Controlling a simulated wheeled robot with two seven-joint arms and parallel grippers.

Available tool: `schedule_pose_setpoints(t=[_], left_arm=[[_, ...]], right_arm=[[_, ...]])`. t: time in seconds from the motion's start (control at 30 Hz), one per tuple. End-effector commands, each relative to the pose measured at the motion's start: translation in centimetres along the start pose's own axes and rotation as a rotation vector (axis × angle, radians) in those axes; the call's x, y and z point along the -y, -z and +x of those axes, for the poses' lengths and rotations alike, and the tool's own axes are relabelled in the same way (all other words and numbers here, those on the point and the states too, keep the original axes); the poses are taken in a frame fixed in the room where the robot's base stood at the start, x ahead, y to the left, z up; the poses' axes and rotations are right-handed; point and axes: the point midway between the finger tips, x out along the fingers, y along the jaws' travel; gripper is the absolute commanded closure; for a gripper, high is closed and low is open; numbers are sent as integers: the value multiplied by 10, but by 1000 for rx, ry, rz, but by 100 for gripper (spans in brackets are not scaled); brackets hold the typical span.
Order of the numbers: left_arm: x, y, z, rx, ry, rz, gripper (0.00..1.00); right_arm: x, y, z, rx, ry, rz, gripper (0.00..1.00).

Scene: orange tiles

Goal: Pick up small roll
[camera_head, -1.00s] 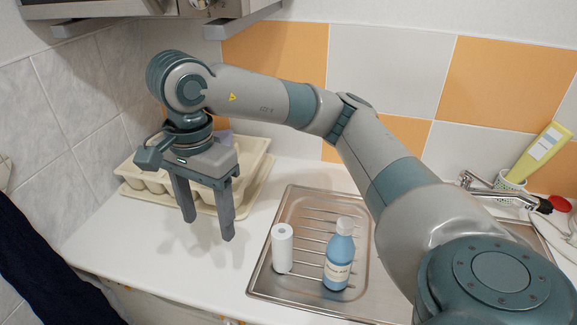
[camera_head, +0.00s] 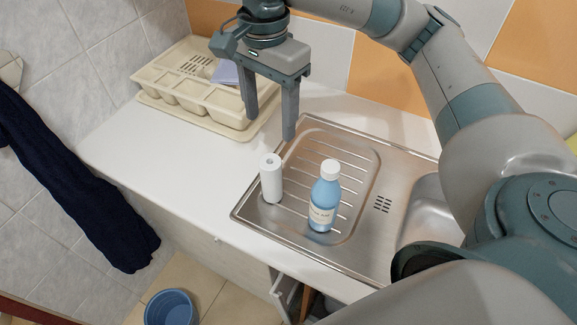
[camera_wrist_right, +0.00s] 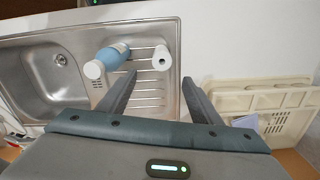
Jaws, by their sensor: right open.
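The small roll (camera_head: 271,180) is a white upright cylinder with a hole in its top, standing on the left end of the sink's drainboard. My right gripper (camera_head: 269,128) is open and empty, its fingers pointing down above and behind the roll in the head view. In the right wrist view the roll (camera_wrist_right: 162,57) shows beyond the gap between the open fingertips (camera_wrist_right: 160,80), apart from both. My left gripper is not in view.
A blue bottle with a white cap (camera_head: 325,200) stands just right of the roll. A cream cutlery tray (camera_head: 165,101) lies on the white counter (camera_head: 150,160) at the back left. The sink basin (camera_head: 437,212) is to the right. A blue bucket (camera_head: 170,308) stands on the floor.

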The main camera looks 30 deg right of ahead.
Motion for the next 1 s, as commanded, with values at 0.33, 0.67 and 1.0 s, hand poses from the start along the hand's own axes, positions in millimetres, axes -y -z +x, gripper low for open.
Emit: schedule_pose_setpoints(t=[0.33, 0.67, 1.0], left_arm=[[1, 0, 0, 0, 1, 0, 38], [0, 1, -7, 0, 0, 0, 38], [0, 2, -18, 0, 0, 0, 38]], right_arm=[[0, 0, 1, 0, 0, 0, 41], [0, 0, 20, 1, -4, 0, 41], [-1, 0, 58, 2, -4, -1, 41]])
